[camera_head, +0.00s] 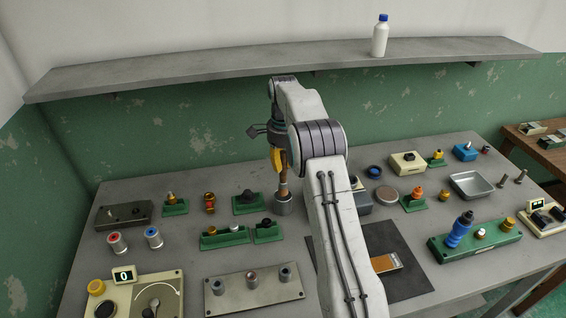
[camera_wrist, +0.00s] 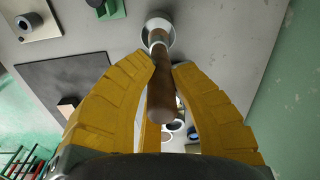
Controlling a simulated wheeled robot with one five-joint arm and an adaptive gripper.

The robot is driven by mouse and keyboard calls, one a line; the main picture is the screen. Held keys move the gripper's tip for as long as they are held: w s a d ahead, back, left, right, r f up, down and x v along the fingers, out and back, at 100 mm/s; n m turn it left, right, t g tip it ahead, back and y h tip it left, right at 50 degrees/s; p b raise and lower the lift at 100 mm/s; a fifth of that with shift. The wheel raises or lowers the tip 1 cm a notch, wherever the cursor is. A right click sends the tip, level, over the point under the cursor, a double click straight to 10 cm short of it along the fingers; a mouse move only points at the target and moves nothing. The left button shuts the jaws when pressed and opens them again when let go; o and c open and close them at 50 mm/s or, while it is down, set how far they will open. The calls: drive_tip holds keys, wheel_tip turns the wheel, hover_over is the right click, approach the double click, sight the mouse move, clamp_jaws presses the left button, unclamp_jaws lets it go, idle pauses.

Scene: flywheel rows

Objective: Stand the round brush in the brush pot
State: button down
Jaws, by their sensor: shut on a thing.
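The round brush (camera_wrist: 162,92) has a brown wooden handle and a pale ferrule. My gripper (camera_wrist: 165,67) has its yellow fingers shut around the handle. In the head view the gripper (camera_head: 276,158) points down, and the brush (camera_head: 284,188) hangs nearly upright below it. The grey brush pot (camera_head: 284,207) stands on the bench directly under the brush. In the wrist view the brush's lower end overlaps the mouth of the pot (camera_wrist: 171,24).
Green blocks with knobs (camera_head: 226,237) stand left of the pot. A grey three-socket block (camera_head: 253,291) lies in front. A shelf (camera_head: 200,69) runs above the bench.

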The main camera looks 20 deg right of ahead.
sight(283, 182)
drive_tip(key=shift+f+b, duration=1.35)
drive_tip(key=shift+f, duration=1.1)
drive_tip(key=c, duration=1.1)
unclamp_jaws()
drive_tip(key=shift+c, duration=0.2)
wheel_tip(283, 182, up, 7)
drive_tip(key=shift+s+r, duration=0.1)
drive_tip(key=shift+r, duration=0.1)
drive_tip(key=shift+r, duration=0.1)
